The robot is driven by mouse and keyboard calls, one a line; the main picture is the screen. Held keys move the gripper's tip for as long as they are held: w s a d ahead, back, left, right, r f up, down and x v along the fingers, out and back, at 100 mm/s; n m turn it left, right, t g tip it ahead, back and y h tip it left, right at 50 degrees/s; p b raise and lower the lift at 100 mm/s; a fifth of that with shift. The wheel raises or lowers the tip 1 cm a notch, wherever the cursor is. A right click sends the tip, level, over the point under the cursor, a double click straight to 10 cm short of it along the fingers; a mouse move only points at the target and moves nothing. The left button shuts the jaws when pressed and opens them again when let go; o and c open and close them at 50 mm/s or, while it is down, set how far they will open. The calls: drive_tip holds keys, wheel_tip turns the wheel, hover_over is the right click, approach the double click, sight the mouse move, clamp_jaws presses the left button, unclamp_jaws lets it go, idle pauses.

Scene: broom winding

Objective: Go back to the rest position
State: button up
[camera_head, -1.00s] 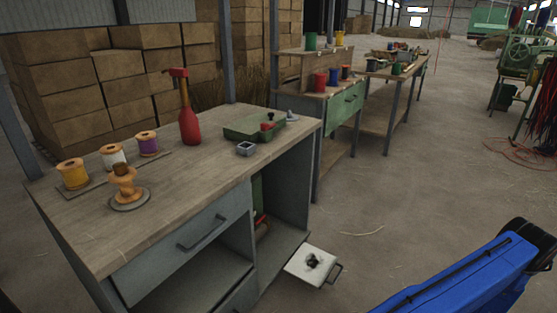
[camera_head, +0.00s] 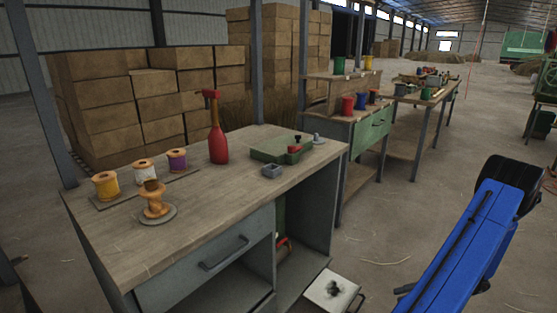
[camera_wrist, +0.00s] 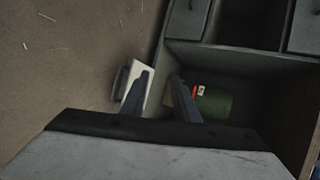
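My gripper (camera_wrist: 161,96) shows in the wrist view with its two dark fingers apart and nothing held between them. It points down towards a white square panel with a handle (camera_wrist: 135,88) and the open cabinet of the workbench, which holds a green object (camera_wrist: 213,104). In the head view my blue arm is at the lower right, to the right of the workbench (camera_head: 215,186) and clear of it. The gripper's fingers are not clearly visible there. The white panel (camera_head: 332,291) lies low beside the open cabinet.
Another bench (camera_head: 345,148) stands behind. Open floor (camera_head: 410,220) lies to the right.

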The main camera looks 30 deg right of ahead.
drive_tip(key=w+a+r+n+g+h, duration=0.3)
drive_tip(key=w+a+r, duration=0.4)
drive_tip(key=a+r, duration=0.55)
drive_tip(key=w+a+r+n+g+h, duration=0.15)
drive_tip(key=w+a+r+g, duration=0.35)
drive_tip(key=a+r, duration=0.75)
drive_tip(key=s+a+r+n+t+h, duration=0.1)
drive_tip(key=s+a+r+n+h, duration=0.15)
drive_tip(key=a+r, duration=0.95)
drive_tip(key=s+a+r+n+t+h, duration=0.2)
drive_tip(key=s+a+r+t, duration=0.1)
drive_tip(key=s+a, duration=0.7)
drive_tip(key=shift+s+a+r+t, duration=0.15)
drive_tip(key=shift+a+r+t, duration=0.25)
drive_tip(key=shift+t, duration=0.2)
